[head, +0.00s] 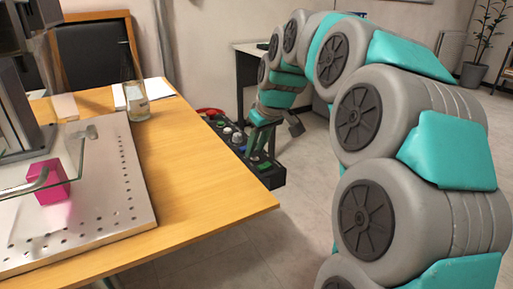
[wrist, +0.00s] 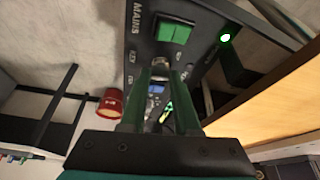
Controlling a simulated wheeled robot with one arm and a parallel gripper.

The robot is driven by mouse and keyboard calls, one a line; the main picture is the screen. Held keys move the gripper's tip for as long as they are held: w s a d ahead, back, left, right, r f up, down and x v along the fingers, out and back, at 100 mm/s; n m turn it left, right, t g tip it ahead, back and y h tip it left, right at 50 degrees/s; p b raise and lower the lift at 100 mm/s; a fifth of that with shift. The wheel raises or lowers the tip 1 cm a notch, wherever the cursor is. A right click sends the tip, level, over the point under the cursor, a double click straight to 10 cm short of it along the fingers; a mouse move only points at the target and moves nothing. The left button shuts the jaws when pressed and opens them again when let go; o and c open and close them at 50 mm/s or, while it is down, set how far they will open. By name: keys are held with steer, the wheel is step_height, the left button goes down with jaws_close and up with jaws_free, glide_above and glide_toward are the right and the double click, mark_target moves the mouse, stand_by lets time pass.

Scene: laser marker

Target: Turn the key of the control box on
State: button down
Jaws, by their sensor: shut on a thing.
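The control box (head: 265,172) is a black panel along the right edge of the wooden table. In the wrist view its face (wrist: 205,43) shows a green MAINS switch (wrist: 174,30) and a lit green lamp (wrist: 225,38). The metallic key (wrist: 160,66) sits below the switch, between the fingertips. My gripper (wrist: 160,73) is shut on the key, with one finger on either side. In the head view my gripper (head: 256,148) reaches the panel from the right, and the key is hidden there. The key's exact angle is hard to tell.
The wooden table (head: 190,160) holds a metal plate (head: 105,205), a magenta cube (head: 48,182) and a glass bottle (head: 135,98). A red part (head: 209,111) shows at the far end of the box. Open floor (head: 290,215) lies right of the table.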

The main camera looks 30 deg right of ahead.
steer(key=m+h, duration=0.1)
steer(key=m, duration=0.1)
steer(key=m+h, duration=0.1)
steer(key=m, duration=0.2)
steer(key=shift+a+r+m, duration=0.1)
steer(key=shift+r+m, duration=0.05)
steer(key=shift+m, duration=0.15)
steer(key=m+h, duration=0.1)
steer(key=m, duration=0.1)
steer(key=m+g+p, duration=0.1)
steer(key=m, duration=0.2)
steer(key=shift+w+a+h, duration=0.1)
steer(key=shift+a+h, duration=0.05)
steer(key=shift+h, duration=0.25)
steer(key=c, duration=0.6)
jaws_free()
steer(key=shift+c, duration=0.2)
steer(key=v, duration=0.7)
steer(key=shift+a+r, duration=0.2)
steer(key=shift+r, duration=0.1)
